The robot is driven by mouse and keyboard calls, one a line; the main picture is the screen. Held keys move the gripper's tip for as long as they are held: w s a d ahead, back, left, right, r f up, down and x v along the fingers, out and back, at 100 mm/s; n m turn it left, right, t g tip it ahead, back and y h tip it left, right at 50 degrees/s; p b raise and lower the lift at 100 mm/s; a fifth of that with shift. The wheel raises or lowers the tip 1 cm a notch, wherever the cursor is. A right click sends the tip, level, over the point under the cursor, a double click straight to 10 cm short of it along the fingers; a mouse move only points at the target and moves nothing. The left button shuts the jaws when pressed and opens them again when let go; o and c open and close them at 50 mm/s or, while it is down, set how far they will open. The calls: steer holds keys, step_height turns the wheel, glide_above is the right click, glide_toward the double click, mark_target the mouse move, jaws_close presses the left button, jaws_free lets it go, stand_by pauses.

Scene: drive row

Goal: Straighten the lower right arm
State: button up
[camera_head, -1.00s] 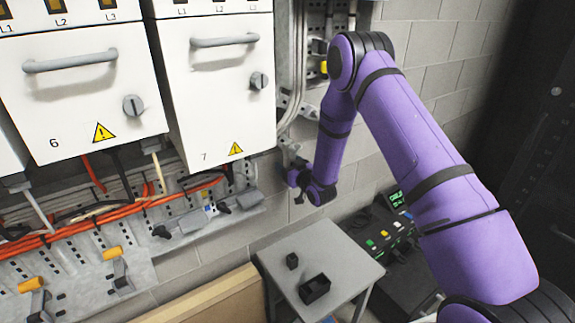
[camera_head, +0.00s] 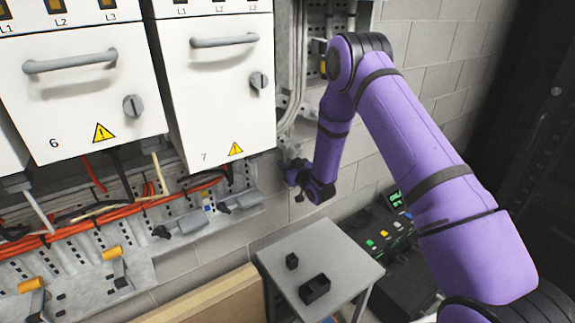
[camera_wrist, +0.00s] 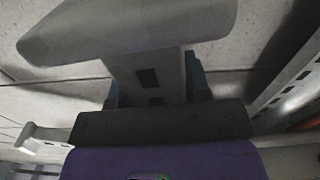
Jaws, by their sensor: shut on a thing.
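In the wrist view, a grey slotted arm (camera_wrist: 148,72) with a broad, rounded crosspiece at its far end lies between the blue finger pads of my gripper (camera_wrist: 152,88). The gripper is shut on this arm. In the head view, my gripper (camera_head: 298,176) is by the block wall, right of cabinet 7 and below the conduits. My purple wrist covers most of the fingers and of the held arm there, so its exact tilt cannot be told.
Cabinet 7 (camera_head: 215,95) stands left of my arm. Grey levers (camera_head: 240,202) and orange-handled levers (camera_head: 113,254) sit along the rail. Below are a small grey table (camera_head: 335,258) with a black open box (camera_head: 314,289) and small block (camera_head: 292,261), and a dark case (camera_head: 385,237).

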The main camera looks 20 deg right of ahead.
steer(key=shift+w+d+r+n, duration=0.25)
steer(key=shift+d+n, duration=0.4)
steer(key=shift+n, duration=0.45)
steer(key=shift+w+d+r+n, duration=0.15)
steer(key=shift+d+r+n, duration=0.15)
steer(key=shift+d+n, duration=0.6)
steer(key=shift+w+d+r+n, duration=0.25)
steer(key=shift+d+n, duration=0.15)
steer(key=shift+n, duration=0.9)
steer(key=o, duration=1.3)
steer(key=v, duration=1)
steer(key=shift+s+d, duration=0.15)
steer(key=shift+s, duration=0.25)
